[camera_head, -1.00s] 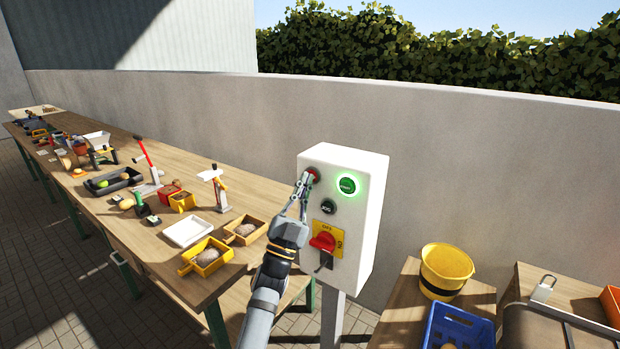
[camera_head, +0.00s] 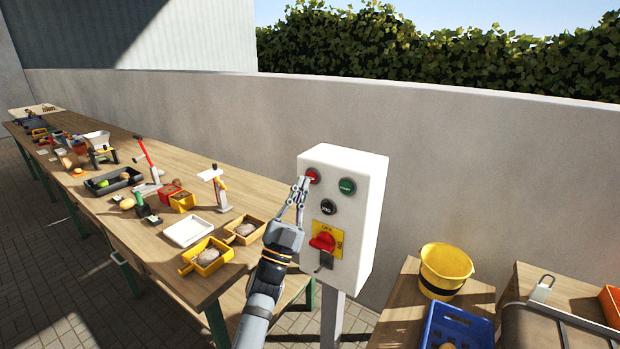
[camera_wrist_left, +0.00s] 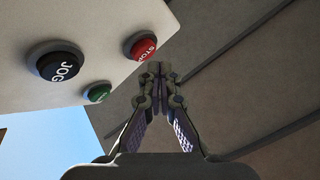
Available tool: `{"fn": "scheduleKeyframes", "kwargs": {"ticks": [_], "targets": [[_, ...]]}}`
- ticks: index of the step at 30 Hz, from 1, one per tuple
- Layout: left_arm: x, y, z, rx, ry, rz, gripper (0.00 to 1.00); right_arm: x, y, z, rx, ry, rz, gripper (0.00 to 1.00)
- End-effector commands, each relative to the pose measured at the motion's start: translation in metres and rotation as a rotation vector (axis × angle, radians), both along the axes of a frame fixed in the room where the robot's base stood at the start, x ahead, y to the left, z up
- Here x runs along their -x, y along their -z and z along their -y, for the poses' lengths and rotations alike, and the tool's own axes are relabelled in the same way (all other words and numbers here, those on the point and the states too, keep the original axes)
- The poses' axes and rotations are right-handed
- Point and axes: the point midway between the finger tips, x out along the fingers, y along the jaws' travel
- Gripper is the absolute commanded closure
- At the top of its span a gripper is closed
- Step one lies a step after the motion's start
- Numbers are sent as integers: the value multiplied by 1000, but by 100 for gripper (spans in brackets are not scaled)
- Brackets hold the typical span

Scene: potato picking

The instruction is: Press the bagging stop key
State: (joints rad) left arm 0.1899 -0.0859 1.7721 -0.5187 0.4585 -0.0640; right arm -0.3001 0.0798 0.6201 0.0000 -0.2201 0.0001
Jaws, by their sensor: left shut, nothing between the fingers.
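The white control box (camera_head: 365,210) stands on a post, with a red stop key (camera_head: 312,176) at its upper left. A green key (camera_head: 347,187), now unlit, is at the upper right, and a black jog key (camera_head: 328,207) is below. My left gripper (camera_head: 302,184) is shut and empty, its tips just left of and below the stop key. In the left wrist view the red key (camera_wrist_left: 143,46), marked STOP, shows clear beside the shut fingertips (camera_wrist_left: 156,68), with a small gap. The right gripper is not in view.
A red rotary switch (camera_head: 322,242) on a yellow plate sits low on the box. A long wooden table (camera_head: 150,240) with trays and tools runs along the left. A yellow bucket (camera_head: 447,265) and blue crate (camera_head: 458,330) are at the right.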

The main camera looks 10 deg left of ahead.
Motion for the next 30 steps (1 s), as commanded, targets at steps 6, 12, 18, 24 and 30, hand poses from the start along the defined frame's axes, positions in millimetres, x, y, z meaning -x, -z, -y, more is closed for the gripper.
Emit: {"fn": "scheduleKeyframes", "kwargs": {"ticks": [6,12,18,24,30], "targets": [[15,-1,-5,-2,-1,-1,100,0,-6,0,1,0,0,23],[34,0,-12,-2,-1,-1,100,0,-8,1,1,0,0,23],[46,0,-17,-1,-1,0,100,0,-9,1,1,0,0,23],[47,0,-17,0,0,0,100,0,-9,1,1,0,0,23],[47,0,-17,0,0,0,100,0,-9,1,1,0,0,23]]}}
